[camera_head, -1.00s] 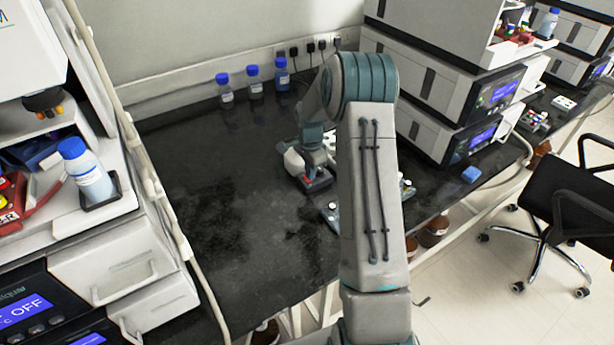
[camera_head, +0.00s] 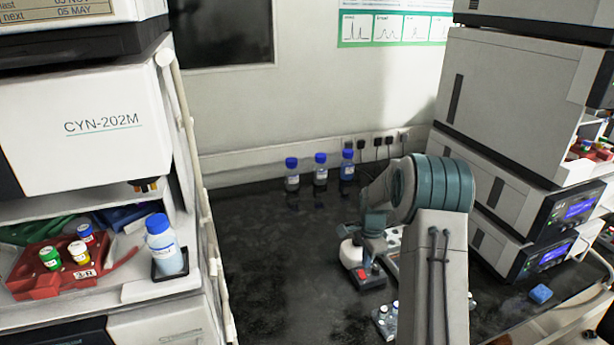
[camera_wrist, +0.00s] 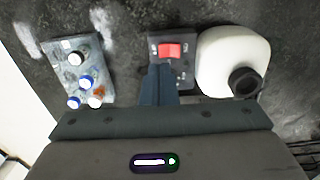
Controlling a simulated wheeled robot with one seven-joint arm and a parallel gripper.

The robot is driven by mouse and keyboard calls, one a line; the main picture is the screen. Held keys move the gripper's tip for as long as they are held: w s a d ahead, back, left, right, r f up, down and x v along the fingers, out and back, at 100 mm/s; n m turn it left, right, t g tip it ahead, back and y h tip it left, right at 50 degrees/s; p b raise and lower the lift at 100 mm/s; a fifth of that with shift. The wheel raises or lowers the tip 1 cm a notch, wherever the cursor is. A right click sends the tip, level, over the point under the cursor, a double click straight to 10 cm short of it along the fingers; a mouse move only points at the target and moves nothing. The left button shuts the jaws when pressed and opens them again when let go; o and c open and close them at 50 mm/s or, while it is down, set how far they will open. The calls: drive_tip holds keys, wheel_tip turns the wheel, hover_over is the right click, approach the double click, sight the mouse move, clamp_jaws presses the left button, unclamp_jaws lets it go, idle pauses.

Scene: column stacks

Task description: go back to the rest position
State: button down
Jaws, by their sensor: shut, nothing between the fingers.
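My gripper (camera_wrist: 158,85) shows in the wrist view with its fingers together and nothing between them. It points down over the bench, close to a small dark device with a red switch (camera_wrist: 169,50). In the head view my arm reaches over the black bench (camera_head: 265,250), and my fingertips are hidden behind my own arm and wrist. The red switch also shows in the head view (camera_head: 361,273), just below my wrist.
A white rounded vessel (camera_wrist: 232,58) stands beside the switch. A grey rack with several capped vials (camera_wrist: 80,70) is to the left. Blue-capped bottles (camera_head: 320,169) stand at the back wall. Stacked instruments (camera_head: 500,130) flank the right; a CYN-202M unit (camera_head: 85,120) is left. The left bench is clear.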

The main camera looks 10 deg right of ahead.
drive_tip(key=s+a+r+n+t, duration=0.1)
drive_tip(key=s+a+r+n, duration=0.3)
drive_tip(key=s+r, duration=0.4)
drive_tip(key=s+a+r+n, duration=0.4)
drive_tip(key=s+r, duration=0.1)
drive_tip(key=r, duration=0.4)
drive_tip(key=s+a+r+n+t, duration=0.1)
drive_tip(key=s+n, duration=0.3)
drive_tip(key=s, duration=0.5)
drive_tip(key=s+a+r+n+t, duration=0.1)
drive_tip(key=s+a+r+n, duration=0.1)
drive_tip(key=s, duration=0.8)
drive_tip(key=shift+a+r+n, duration=0.4)
drive_tip(key=shift+a+n, duration=0.3)
drive_tip(key=shift+n, duration=0.3)
